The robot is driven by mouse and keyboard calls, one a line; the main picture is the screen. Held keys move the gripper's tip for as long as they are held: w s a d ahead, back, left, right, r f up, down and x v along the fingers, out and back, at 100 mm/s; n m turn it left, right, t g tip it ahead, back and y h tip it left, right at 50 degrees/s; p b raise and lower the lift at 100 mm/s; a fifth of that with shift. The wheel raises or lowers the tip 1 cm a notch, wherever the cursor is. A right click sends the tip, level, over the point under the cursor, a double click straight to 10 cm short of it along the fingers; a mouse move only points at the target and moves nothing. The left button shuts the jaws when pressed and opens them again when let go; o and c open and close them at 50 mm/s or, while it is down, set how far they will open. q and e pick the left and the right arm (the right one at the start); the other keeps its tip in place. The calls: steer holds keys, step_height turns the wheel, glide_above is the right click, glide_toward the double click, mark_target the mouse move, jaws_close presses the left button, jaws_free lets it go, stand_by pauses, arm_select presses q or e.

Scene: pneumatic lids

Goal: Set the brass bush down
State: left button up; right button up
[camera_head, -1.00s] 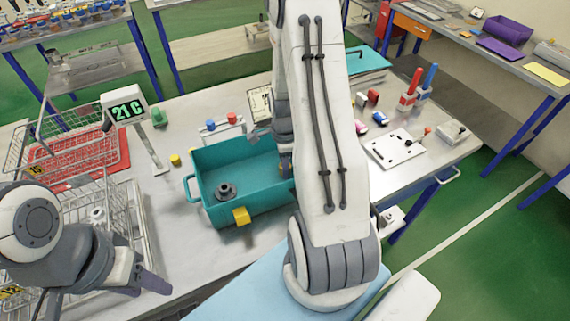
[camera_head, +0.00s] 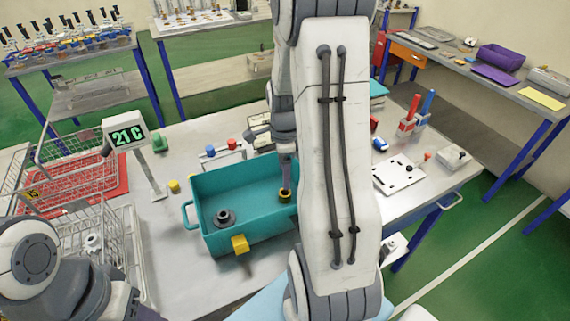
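The brass bush (camera_head: 285,195) is a small golden ring with a dark centre, at the right end of the teal crate (camera_head: 222,244). My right gripper (camera_head: 286,186) points down over the crate, with its fingertips at the bush and seemingly shut on it. Whether the bush touches the crate floor I cannot tell. A dark grey flanged part (camera_head: 224,218) lies in the crate's left half. My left gripper (camera_head: 146,314) is low at the left by the wire baskets, partly cut off by the lower edge, so its opening is unclear.
A display reading 21 C (camera_head: 126,133) stands left of the crate. Wire baskets (camera_head: 75,170) fill the table's left side. A white plate (camera_head: 398,175) lies to the right; my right arm hides part of the table.

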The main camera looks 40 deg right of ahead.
steer(key=s+a+r+n, duration=0.2)
steer(key=a+r+n, duration=0.2)
steer(key=a+n, duration=0.6)
steer(key=s+a+r+n, duration=0.2)
steer(key=a+r+n, duration=0.2)
steer(key=a+n, duration=0.55)
steer(key=s+a+r+n+y, duration=0.1)
steer(key=s+a+n, duration=1)
steer(key=s+n, duration=0.1)
steer(key=shift+a+r, duration=0.15)
steer(key=shift+a, duration=0.15)
